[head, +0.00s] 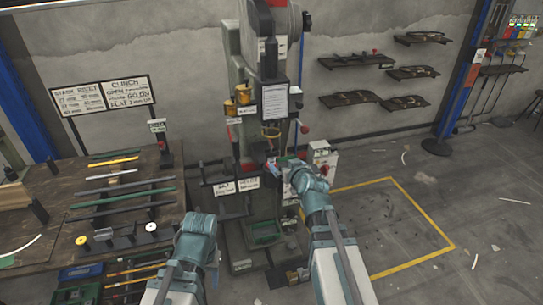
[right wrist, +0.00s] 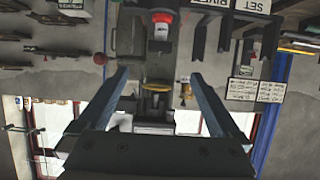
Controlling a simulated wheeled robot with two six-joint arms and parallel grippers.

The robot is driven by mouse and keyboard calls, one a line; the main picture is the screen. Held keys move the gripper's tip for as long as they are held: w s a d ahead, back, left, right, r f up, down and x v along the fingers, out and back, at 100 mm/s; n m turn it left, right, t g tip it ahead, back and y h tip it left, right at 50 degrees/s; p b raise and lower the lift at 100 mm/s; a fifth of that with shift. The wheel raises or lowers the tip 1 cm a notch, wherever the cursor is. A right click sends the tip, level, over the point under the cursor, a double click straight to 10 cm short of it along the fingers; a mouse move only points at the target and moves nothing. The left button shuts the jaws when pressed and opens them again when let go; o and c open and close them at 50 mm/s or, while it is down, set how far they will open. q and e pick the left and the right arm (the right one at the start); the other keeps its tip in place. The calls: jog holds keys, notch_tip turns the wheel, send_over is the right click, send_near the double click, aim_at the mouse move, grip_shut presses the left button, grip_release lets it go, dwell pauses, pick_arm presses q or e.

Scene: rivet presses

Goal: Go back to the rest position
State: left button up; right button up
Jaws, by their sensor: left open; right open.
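My right arm reaches up to the front of the tall press (head: 268,75), and my right gripper (head: 277,166) is in front of its working area. In the right wrist view my right gripper (right wrist: 158,78) has its two blue-grey fingers wide apart with nothing held between them. Press parts, with a yellow ring (right wrist: 155,88), show beyond the gap; I cannot tell how far off. My left arm (head: 195,240) is lower left, between the workbench and the press. Its gripper is mostly hidden behind its own wrist, and I see no object held there.
A wooden workbench (head: 55,240) with several bars and signs stands at left. The yellow-outlined floor area (head: 385,225) at right is clear apart from small scraps.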

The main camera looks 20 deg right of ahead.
jog(key=s+a+f+n+g+y, duration=0.1)
jog(key=s+a+f+g, duration=0.25)
jog(key=a, duration=0.35)
jog(key=s+a+f+n+g+y, duration=0.1)
jog(key=s+a+f+n+g, duration=0.15)
jog(key=s+a+f, duration=0.3)
jog(key=s+a+f+g+h, duration=0.2)
jog(key=s+g, duration=0.2)
jog(key=s, duration=0.4)
jog(key=s+a+f+g+h, duration=0.1)
jog(key=s+a+f+g, duration=0.1)
jog(key=s, duration=0.7)
jog(key=shift+a+f+g+h, duration=0.25)
jog(key=shift+a+g+h, duration=0.15)
jog(key=shift+a+g, duration=0.5)
jog(key=shift+s+d, duration=0.1)
jog(key=shift+d, duration=0.05)
